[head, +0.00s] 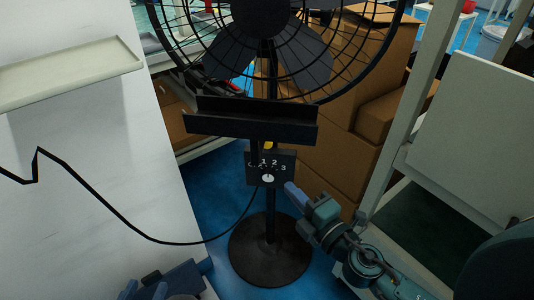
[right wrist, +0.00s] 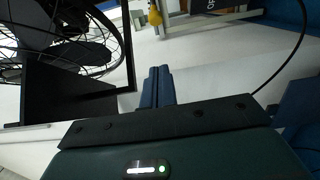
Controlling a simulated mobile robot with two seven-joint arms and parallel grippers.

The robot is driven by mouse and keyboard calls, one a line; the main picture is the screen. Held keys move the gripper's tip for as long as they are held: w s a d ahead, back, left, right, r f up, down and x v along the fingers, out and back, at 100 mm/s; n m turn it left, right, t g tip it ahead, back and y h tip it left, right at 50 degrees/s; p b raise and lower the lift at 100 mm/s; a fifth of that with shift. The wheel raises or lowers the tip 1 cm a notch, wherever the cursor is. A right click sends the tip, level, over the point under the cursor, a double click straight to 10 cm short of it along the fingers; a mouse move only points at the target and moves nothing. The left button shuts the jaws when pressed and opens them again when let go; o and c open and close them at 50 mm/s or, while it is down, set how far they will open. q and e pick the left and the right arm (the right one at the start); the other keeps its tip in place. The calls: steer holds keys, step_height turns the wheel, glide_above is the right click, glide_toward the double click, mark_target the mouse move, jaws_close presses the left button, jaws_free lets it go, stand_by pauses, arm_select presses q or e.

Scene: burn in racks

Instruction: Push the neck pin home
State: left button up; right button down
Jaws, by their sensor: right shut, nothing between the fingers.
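A black pedestal fan stands on the blue floor, its pole (head: 271,200) rising from a round base (head: 270,250). A small yellow piece, likely the neck pin (head: 268,146), shows on the pole just above the control box (head: 270,168). It also shows at the top of the right wrist view (right wrist: 155,14). My right gripper (head: 290,188) is shut and empty, right of the control box and below the pin; its blue fingers lie together in the right wrist view (right wrist: 157,72). My left gripper (head: 148,290) is at the lower left edge, far from the pin; its fingers are unclear.
A black ledge (head: 250,121) crosses the pole above the pin, under the wire cage (head: 345,75). A black cord (head: 165,241) runs left from the control box. Cardboard boxes (head: 330,150) stand behind. A white panel (head: 90,150) is left, a rack (head: 470,130) right.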

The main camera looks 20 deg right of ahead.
steer(key=shift+w, duration=0.1)
arm_select(q)
steer(key=shift+s+a+r+n+p, duration=0.15)
steer(key=shift+a+r+n+p, duration=0.05)
steer(key=shift+r+p, duration=0.3)
steer(key=shift+s+a+r+n+p, duration=0.1)
steer(key=shift+a+r+n+p, duration=0.1)
steer(key=shift+r+p, duration=0.25)
arm_select(e)
steer(key=w+d+x, duration=0.1)
steer(key=d+x, duration=0.1)
steer(key=x, duration=1)
steer(key=shift+w+d, duration=0.2)
steer(key=shift+d, duration=0.1)
arm_select(q)
steer(key=shift+w+r, duration=0.1)
steer(key=shift+w, duration=0.05)
arm_select(e)
steer(key=shift+f, duration=0.1)
arm_select(q)
steer(key=shift+d+f+b, duration=0.3)
steer(key=shift+f+b, duration=0.1)
steer(key=shift+f, duration=0.05)
arm_select(e)
steer(key=w, duration=0.1)
steer(key=w+d, duration=0.1)
steer(key=shift+w+d, duration=0.25)
steer(key=shift+w, duration=0.15)
